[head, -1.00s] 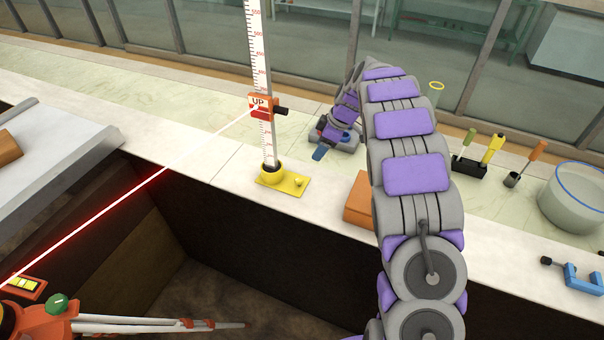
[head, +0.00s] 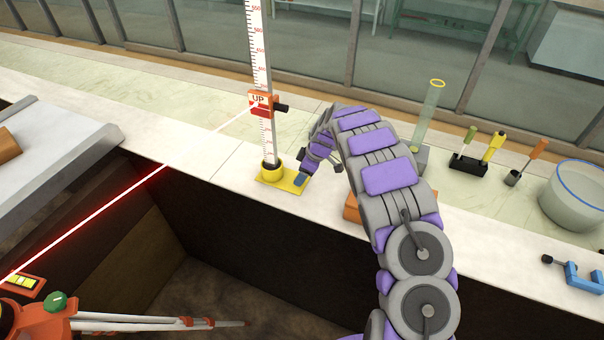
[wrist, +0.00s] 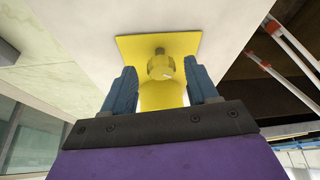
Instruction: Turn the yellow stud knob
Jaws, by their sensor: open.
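The yellow base plate (head: 273,186) lies on the pale ledge, with a yellow collar (head: 271,173) around the foot of the white measuring staff (head: 260,60). My gripper (head: 301,181) is over the plate's right end and hides the yellow stud knob in the head view. In the wrist view, the knob (wrist: 160,68) shows between the two blue fingertips of my gripper (wrist: 161,73). The fingers are open, with a visible gap on either side of it. A larger rounded yellow part (wrist: 161,96) shows below it between the fingers; I cannot tell what part it is.
An orange slider marked UP (head: 262,103) sits on the staff, where the red laser beam ends. An orange block (head: 351,208) is partly behind my arm. A green tube (head: 429,115) stands to the right. A deep dark pit (head: 240,265) lies in front of the ledge.

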